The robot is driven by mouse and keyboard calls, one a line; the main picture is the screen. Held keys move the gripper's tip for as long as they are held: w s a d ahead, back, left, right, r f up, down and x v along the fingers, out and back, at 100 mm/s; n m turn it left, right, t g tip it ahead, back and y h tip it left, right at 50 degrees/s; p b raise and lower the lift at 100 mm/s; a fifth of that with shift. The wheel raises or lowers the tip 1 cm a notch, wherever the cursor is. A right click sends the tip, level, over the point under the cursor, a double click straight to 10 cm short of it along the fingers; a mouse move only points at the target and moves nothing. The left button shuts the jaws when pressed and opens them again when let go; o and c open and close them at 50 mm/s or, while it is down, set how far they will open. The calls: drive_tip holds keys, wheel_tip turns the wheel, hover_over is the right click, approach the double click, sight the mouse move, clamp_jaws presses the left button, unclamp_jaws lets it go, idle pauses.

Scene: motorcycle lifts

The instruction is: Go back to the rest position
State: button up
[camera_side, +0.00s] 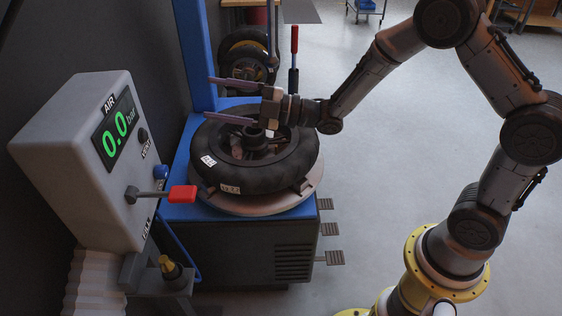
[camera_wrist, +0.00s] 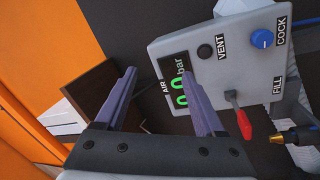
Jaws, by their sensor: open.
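My gripper (camera_side: 222,101) is open and empty in the side view. Its two purple fingers are spread apart and point left, above the black tire (camera_side: 282,172) on the blue tire machine. In the wrist view, my gripper (camera_wrist: 165,95) also shows both fingers apart with nothing between them. The wrist camera faces the grey air box (camera_wrist: 215,60), whose fingertips-side edge lies behind the right finger.
The air box (camera_side: 75,150) stands left of the machine and reads 0.0 bar. Its red-handled lever (camera_side: 182,194) sticks out toward the tire. A blue post (camera_side: 196,55) rises behind the tire. Pedals (camera_side: 331,229) stick out at the machine's right. Open floor lies right.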

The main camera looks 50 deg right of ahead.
drive_tip(key=s+d+r+m+t+h, duration=0.1)
drive_tip(key=s+d+r+m+h, duration=0.15)
drive_tip(key=r, duration=0.45)
drive_tip(key=s+d+r+m+t+h, duration=0.1)
drive_tip(key=d+r+m+t+h, duration=0.1)
drive_tip(key=d+r+h, duration=0.3)
drive_tip(key=s+d+r+m+g+h, duration=0.1)
drive_tip(key=s+d+r+m+h, duration=0.2)
drive_tip(key=s+d+m+h, duration=0.25)
drive_tip(key=s+f+m+g, duration=0.5)
drive_tip(key=s+f, duration=0.3)
drive_tip(key=s, duration=0.3)
drive_tip(key=s+d+f+m+g, duration=0.1)
drive_tip(key=s+f+m+g, duration=0.5)
drive_tip(key=s, duration=0.6)
wheel_tip(320, 180, down, 2)
drive_tip(key=shift+s+d+f, duration=0.15)
drive_tip(key=shift+s+d, duration=0.1)
drive_tip(key=shift+d, duration=0.05)
